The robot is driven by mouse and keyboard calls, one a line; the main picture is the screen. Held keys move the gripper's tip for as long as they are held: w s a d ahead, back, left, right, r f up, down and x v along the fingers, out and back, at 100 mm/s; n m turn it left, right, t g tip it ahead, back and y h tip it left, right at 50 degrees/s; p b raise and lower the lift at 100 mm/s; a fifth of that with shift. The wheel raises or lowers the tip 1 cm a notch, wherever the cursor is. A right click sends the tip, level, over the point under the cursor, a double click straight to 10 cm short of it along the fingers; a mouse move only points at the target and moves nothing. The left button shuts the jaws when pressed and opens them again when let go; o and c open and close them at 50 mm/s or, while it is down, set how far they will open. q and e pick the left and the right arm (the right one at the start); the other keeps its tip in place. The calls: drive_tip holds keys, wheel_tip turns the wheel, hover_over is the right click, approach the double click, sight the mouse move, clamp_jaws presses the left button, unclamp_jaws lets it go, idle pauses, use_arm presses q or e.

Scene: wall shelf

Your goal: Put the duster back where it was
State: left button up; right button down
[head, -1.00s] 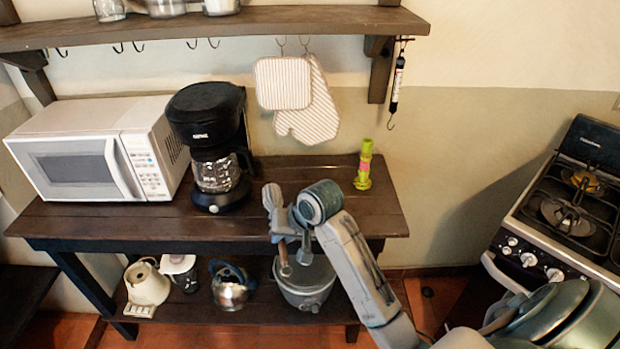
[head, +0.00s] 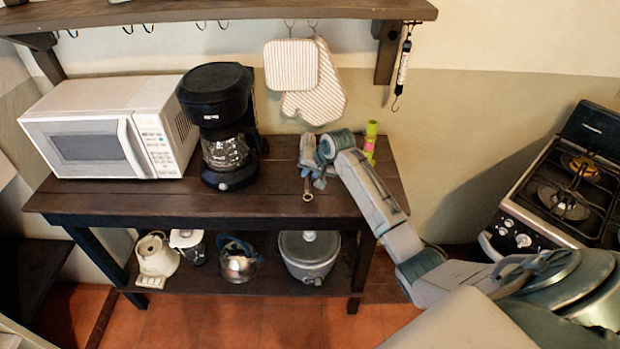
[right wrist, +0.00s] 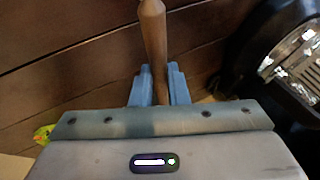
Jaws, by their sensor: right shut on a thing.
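My right gripper (head: 312,176) is shut on a brown wooden handle, which I take to be the duster (right wrist: 153,38). In the right wrist view the handle stands between the two blue fingers (right wrist: 152,86) and points away from the wrist. In the head view only a small brown end of the duster (head: 307,194) shows below the gripper, over the dark tabletop. The rest of the duster is hidden, and whether it touches the tabletop I cannot tell. My left gripper is not in view.
The coffee maker (head: 215,100) and microwave (head: 110,130) stand left on the table (head: 270,200). A green and pink item (head: 370,138) is behind my right arm. Oven mitts (head: 315,90) hang from shelf hooks. A stove (head: 560,190) is at right. The front tabletop is mostly clear.

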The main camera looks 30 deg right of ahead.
wheel_tip(320, 180, down, 3)
drive_tip(key=shift+s+p, duration=0.1)
drive_tip(key=shift+p, duration=0.55)
drive_tip(key=shift+f, duration=0.2)
drive_tip(key=c, duration=1.7)
unclamp_jaws()
drive_tip(key=shift+f, duration=0.1)
drive_tip(key=b+v, duration=0.2)
drive_tip(key=v, duration=1)
